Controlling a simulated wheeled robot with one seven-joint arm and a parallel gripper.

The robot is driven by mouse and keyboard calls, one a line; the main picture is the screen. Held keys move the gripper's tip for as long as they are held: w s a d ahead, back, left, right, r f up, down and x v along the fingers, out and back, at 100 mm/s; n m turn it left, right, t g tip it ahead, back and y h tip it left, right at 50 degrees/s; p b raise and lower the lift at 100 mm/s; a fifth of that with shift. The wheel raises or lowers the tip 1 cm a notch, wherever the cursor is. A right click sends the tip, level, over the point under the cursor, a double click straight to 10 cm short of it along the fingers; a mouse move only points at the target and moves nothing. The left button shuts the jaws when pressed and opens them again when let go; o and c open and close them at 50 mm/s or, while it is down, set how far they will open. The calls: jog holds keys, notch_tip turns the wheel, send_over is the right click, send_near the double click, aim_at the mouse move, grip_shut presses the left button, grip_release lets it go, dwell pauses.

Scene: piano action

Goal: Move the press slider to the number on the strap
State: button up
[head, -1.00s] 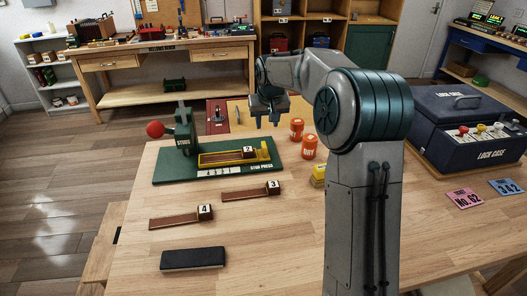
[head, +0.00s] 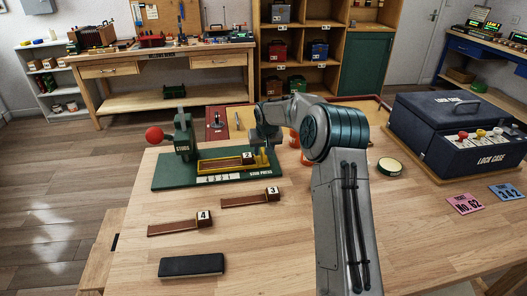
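The green stud press (head: 168,180) stands on the bench with a red ball lever (head: 154,134) on its left. A brown strap (head: 222,164) with a block marked 2 (head: 249,157) lies in its yellow holder (head: 214,171). A yellow upright piece (head: 265,156), possibly the slider, is at the holder's right end. A pale scale strip (head: 219,180) is on the press's front; its marks are too small to read. My gripper (head: 264,143) is low over the holder's right end, close to the yellow piece. Its fingertips are unclear, and I cannot tell whether it touches anything.
Straps marked 3 (head: 252,198) and 4 (head: 182,225) and a black block (head: 191,265) lie in front of the press. Orange jars (head: 306,157) are partly hidden behind my arm. A round tin (head: 390,168) and the lock case (head: 455,135) are to the right.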

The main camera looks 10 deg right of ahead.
jog(key=shift+w+f, duration=0.25)
jog(key=shift+f, duration=0.35)
grip_shut()
jog(key=a+b, duration=0.1)
jog(key=a, duration=0.7)
jog(key=shift+a, duration=0.35)
grip_release()
